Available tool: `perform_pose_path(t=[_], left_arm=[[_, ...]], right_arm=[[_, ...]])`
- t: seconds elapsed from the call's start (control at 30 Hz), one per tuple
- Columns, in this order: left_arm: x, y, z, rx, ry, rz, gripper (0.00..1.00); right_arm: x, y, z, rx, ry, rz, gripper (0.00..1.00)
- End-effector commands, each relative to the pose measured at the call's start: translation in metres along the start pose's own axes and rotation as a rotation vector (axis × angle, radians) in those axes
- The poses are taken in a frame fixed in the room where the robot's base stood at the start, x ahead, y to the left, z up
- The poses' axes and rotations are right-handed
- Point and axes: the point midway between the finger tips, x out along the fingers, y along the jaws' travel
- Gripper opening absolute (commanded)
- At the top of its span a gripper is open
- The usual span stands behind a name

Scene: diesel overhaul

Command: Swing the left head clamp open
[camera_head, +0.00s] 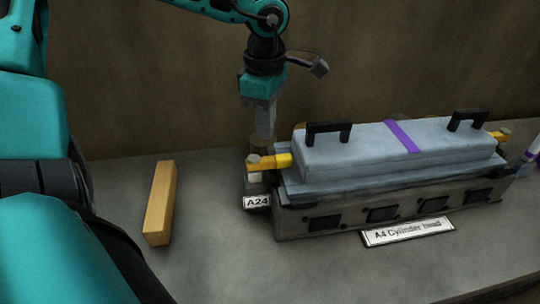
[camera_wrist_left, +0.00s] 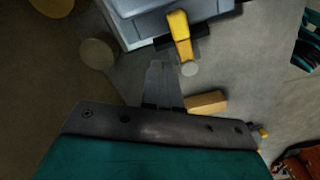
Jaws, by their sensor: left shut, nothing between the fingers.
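The left head clamp (camera_head: 277,161) is a yellow bar with a pale round knob at its outer end. It lies across the left end of the grey-blue cylinder head (camera_head: 350,153). In the left wrist view the clamp (camera_wrist_left: 180,32) shows at the top, its inner end on the head. My left gripper (camera_head: 265,135) points down, shut and empty, just behind the clamp's knob end. In the left wrist view its fingers (camera_wrist_left: 162,68) are together, close beside the knob; I cannot tell whether they touch it. My right gripper is not in view.
A second yellow clamp (camera_head: 495,135) is at the head's right end. Two black handles and a purple band top the head. A wooden block (camera_head: 160,203) lies on the grey bench (camera_head: 210,265) at left. Labels read A24 (camera_head: 257,202) and A4 Cylinder head (camera_head: 408,231).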

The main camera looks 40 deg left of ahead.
Motion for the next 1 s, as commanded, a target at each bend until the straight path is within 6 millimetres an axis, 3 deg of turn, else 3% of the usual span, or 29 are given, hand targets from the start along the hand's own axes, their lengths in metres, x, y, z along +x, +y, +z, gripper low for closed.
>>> perform_pose_path(t=[1.0], left_arm=[[0.028, 0.0, 0.0, 0.0, 0.0, 0.0, 0.0]], right_arm=[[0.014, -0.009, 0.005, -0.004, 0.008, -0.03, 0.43]])
